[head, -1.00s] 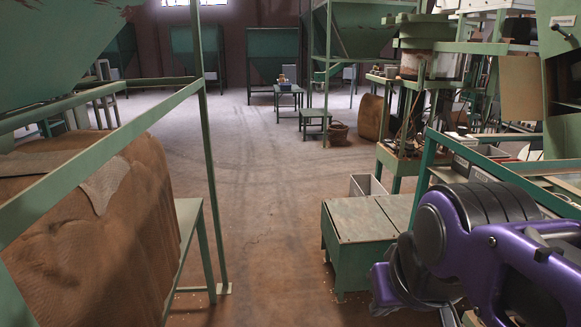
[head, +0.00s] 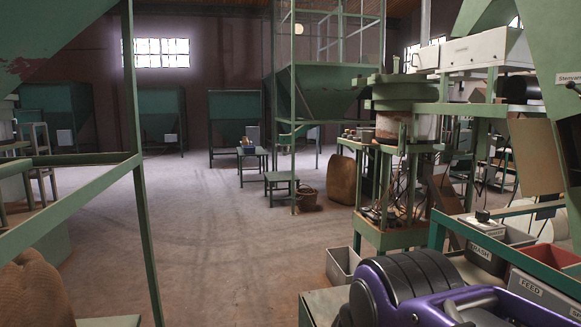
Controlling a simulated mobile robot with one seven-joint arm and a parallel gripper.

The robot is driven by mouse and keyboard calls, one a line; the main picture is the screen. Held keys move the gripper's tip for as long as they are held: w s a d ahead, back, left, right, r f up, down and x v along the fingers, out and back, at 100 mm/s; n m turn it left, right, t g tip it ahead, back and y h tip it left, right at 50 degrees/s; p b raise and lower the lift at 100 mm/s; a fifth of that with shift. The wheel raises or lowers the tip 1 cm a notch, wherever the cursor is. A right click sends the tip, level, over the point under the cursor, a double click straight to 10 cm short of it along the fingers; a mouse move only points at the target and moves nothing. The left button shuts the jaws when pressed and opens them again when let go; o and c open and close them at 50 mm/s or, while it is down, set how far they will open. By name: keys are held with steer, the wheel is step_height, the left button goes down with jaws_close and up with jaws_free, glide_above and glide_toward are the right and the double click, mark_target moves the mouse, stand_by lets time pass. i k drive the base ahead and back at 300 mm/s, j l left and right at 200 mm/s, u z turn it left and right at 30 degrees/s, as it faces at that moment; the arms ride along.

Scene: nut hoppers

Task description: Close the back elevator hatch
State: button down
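I cannot make out for certain which part is the back elevator hatch. A green machine (head: 574,105) is cut off by the right edge; it has a small label and a dark knob or handle. Several green hoppers (head: 235,112) stand along the back wall, some with a small pale panel low on the front. A larger hopper (head: 325,92) hangs in a tall green frame nearer to me. My purple and dark grey arm fills the lower right of the head view. My gripper's fingers are not in view.
Open floor (head: 215,225) runs down the middle. Green rails and a post (head: 145,235) stand at left, with a sack (head: 33,292) below. Bins marked TRASH (head: 487,252) and FEED (head: 530,290) are close at right. A wicker basket (head: 308,200) and low tables stand farther back.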

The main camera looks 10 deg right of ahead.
mark_target(536, 159)
steer(key=i+u, duration=0.2)
steer(key=u, duration=0.2)
steer(key=i+l+u, duration=0.1)
steer(key=u, duration=0.25)
steer(key=i+l+u, duration=0.1)
steer(key=u, duration=0.3)
steer(key=l+u, duration=0.15)
steer(key=u, duration=0.65)
steer(key=i+l+u, duration=0.1)
steer(key=u, duration=0.75)
steer(key=l+u, duration=0.3)
steer(key=u, duration=0.5)
steer(key=k+l+u, duration=0.1)
steer(key=u, duration=0.75)
steer(key=k+u, duration=0.15)
steer(key=u, duration=0.65)
steer(key=k+l+u, duration=0.1)
steer(key=u, duration=0.7)
steer(key=k+j+u, duration=0.1)
steer(key=u, duration=0.75)
steer(key=k+j+u, duration=0.1)
steer(key=u, duration=0.7)
